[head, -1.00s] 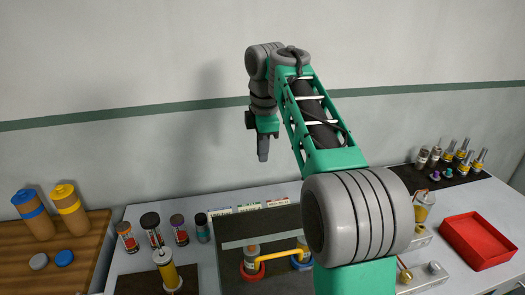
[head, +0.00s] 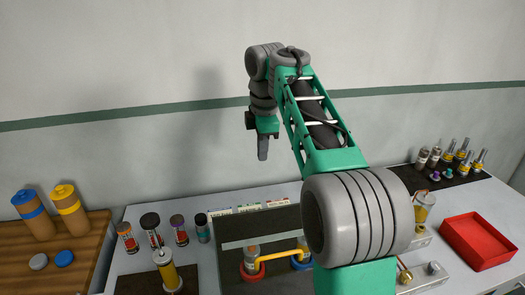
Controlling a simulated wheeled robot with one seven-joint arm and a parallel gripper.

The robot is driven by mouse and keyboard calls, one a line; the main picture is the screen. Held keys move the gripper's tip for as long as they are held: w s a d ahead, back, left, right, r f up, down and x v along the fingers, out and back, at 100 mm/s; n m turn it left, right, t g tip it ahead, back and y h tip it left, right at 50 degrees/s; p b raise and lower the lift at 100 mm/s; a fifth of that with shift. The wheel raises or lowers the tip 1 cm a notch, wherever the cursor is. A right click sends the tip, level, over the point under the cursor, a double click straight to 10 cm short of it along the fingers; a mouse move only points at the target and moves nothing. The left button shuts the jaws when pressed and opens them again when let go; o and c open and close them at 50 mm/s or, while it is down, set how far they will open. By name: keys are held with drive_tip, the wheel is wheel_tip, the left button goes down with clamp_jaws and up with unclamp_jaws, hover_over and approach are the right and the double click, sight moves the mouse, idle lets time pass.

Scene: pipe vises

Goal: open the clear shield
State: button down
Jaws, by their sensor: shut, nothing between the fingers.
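My gripper (head: 263,148) is shut and empty. It points down, high above the back of the table and in front of the wall. Below it, at the table's middle, a dark panel area (head: 233,275) has a pale strip across it. A yellow bar (head: 278,256) runs there between a holder with a red ring (head: 252,271) and one with a blue ring (head: 300,263). The clear shield is hard to make out; I cannot tell its edges or whether it is open. My arm hides the area to the right of the bar.
Several dark-capped jars (head: 179,230) and a yellow cylinder (head: 169,271) stand left of the panel. A wooden board (head: 90,243) with two capped brown bottles is far left. A red tray (head: 478,240) and a dark mat (head: 435,183) with several small bottles are right.

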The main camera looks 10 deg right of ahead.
drive_tip(key=c, duration=2.2)
unclamp_jaws()
drive_tip(key=c, duration=1.5)
unclamp_jaws()
drive_tip(key=shift+s+r+p, duration=0.2)
drive_tip(key=shift+r+p, duration=0.6)
drive_tip(key=shift+r, duration=0.5)
drive_tip(key=shift+s+r+p, duration=0.25)
drive_tip(key=shift+r+p, duration=0.55)
drive_tip(key=shift+r, duration=0.45)
drive_tip(key=shift+s+r+p, duration=0.2)
drive_tip(key=shift+r+p, duration=0.6)
drive_tip(key=shift+r, duration=0.5)
